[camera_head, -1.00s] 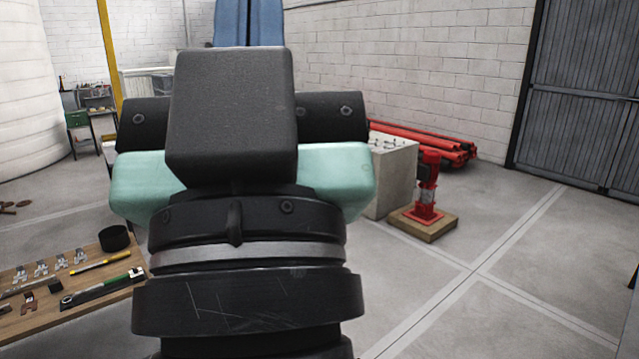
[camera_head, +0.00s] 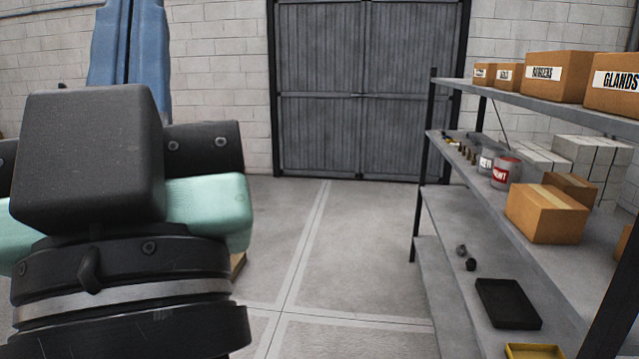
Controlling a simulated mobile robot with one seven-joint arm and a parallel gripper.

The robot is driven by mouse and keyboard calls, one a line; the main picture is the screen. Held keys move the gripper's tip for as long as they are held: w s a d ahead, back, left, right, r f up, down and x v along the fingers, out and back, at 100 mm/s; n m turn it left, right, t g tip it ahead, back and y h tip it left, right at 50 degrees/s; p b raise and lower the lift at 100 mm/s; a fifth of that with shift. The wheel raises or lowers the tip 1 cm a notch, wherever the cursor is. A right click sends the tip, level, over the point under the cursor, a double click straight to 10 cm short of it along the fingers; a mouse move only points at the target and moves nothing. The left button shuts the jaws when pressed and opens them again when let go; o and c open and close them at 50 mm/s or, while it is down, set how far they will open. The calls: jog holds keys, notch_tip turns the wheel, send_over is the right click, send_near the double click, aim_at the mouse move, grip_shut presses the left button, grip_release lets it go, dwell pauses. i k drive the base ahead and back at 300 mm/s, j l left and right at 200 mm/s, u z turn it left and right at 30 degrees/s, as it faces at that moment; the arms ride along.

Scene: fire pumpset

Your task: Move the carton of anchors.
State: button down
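No carton with a readable anchors label shows. Several cardboard cartons stand on the shelf rack at the right. On its top shelf, one carton is labelled GLANDS (camera_head: 612,100), and another carton (camera_head: 555,62) has a label I cannot read surely. Two smaller cartons (camera_head: 484,84) (camera_head: 508,84) beyond them have labels too small to read. On the shelf below, a taped carton (camera_head: 545,228) shows no label, with another carton (camera_head: 572,186) behind it. My arm fills the left side of the view. I cannot make out my gripper's fingers.
The rack (camera_head: 500,250) also holds paint tins (camera_head: 503,172), white boxes (camera_head: 590,150), a black tray (camera_head: 508,303) and a yellow tray (camera_head: 535,351). A grey double door (camera_head: 365,90) is at the back. The floor (camera_head: 345,240) between arm and rack is clear.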

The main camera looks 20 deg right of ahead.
aim_at(544, 214)
jog(key=i+z, duration=0.4)
jog(key=i, duration=0.4)
jog(key=i+j+z, duration=0.15)
jog(key=i+z, duration=0.2)
jog(key=i, duration=1.95)
jog(key=i+j+z, duration=0.1)
jog(key=z, duration=3)
